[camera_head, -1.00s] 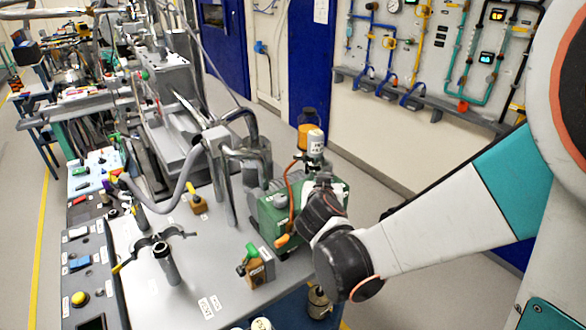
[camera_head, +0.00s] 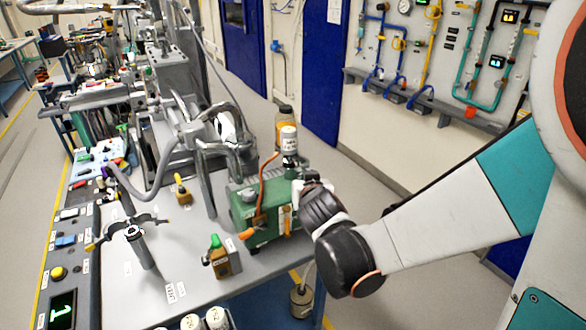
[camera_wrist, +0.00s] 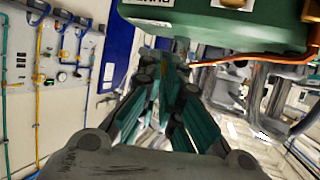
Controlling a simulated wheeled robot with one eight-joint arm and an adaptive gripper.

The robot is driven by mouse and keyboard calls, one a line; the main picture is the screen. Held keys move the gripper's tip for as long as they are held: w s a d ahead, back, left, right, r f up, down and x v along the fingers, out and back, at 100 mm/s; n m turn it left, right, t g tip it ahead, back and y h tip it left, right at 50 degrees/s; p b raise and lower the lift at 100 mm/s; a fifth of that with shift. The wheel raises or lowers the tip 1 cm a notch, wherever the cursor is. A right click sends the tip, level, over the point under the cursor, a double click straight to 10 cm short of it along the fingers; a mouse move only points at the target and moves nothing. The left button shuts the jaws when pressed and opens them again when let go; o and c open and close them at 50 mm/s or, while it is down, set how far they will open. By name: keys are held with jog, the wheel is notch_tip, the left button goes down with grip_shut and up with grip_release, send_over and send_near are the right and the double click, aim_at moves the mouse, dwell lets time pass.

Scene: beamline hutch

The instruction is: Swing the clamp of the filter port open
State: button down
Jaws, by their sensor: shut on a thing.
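The green pump unit (camera_head: 262,235) stands on the bench with an upright white-labelled canister (camera_head: 289,146) at its back. An orange hose (camera_head: 262,185) runs down beside the canister. My gripper (camera_wrist: 168,72) is at the right side of the pump, close to the canister; in the head view my dark wrist hides its fingers. In the wrist view the teal fingers come together on a small dark part near the hose's end. By its place this looks like the filter port's clamp, but it is mostly hidden. The green body (camera_wrist: 225,22) fills the top of that view.

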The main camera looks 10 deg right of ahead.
jog(key=c, duration=1.8)
grip_release()
jog(key=shift+d, duration=0.15)
jog(key=shift+s, duration=0.15)
jog(key=shift+v, duration=5.9)
